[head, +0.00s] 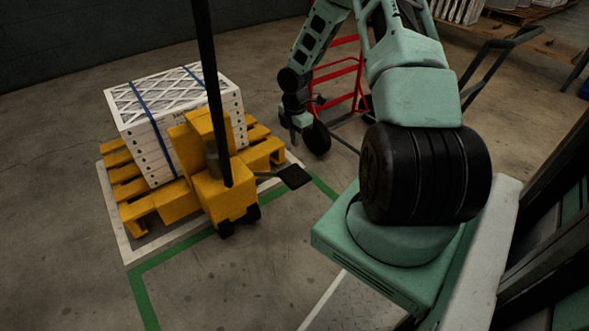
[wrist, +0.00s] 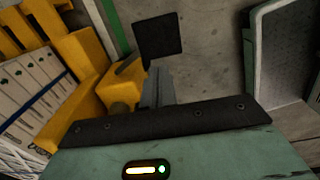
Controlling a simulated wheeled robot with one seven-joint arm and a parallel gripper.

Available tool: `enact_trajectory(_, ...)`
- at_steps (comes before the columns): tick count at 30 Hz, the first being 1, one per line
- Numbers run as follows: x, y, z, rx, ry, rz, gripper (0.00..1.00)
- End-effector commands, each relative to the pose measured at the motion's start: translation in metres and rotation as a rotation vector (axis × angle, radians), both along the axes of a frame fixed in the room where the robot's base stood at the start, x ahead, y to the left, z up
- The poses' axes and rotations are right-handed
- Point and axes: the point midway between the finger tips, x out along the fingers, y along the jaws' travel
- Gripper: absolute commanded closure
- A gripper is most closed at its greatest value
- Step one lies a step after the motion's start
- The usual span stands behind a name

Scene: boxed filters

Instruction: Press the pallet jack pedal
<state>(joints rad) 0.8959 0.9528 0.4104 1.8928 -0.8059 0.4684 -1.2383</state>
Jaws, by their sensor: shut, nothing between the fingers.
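The yellow pallet jack (head: 222,196) stands in front of a yellow pallet. Its pedal (head: 293,176) is a flat black plate sticking out to the right on a thin bar. In the wrist view, the pedal (wrist: 158,37) shows just beyond my fingertips, with the yellow jack body (wrist: 92,62) to the left. My gripper (head: 297,134) points down and appears above the pedal in the head view, with a visible gap between them. Its fingers (wrist: 157,74) are shut together and empty. The exact height over the pedal is hard to tell.
White boxed filters (head: 172,117) with blue straps sit on the pallet (head: 122,172). The jack's tall black handle (head: 209,85) rises left of my arm. A red hand truck (head: 337,78) stands behind my gripper. Green floor tape (head: 146,300) runs around; the floor in front is clear.

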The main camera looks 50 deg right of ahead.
Motion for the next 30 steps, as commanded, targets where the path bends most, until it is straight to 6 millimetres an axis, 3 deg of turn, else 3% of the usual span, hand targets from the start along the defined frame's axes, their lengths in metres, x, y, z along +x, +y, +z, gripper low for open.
enact_trajectory(5,0.000,0.000,-0.013,0.001,0.001,-0.001,1.00)
enact_trajectory(21,-0.001,0.000,-0.117,0.001,0.001,-0.003,1.00)
enact_trajectory(30,0.000,0.000,-0.140,0.000,0.000,-0.003,1.00)
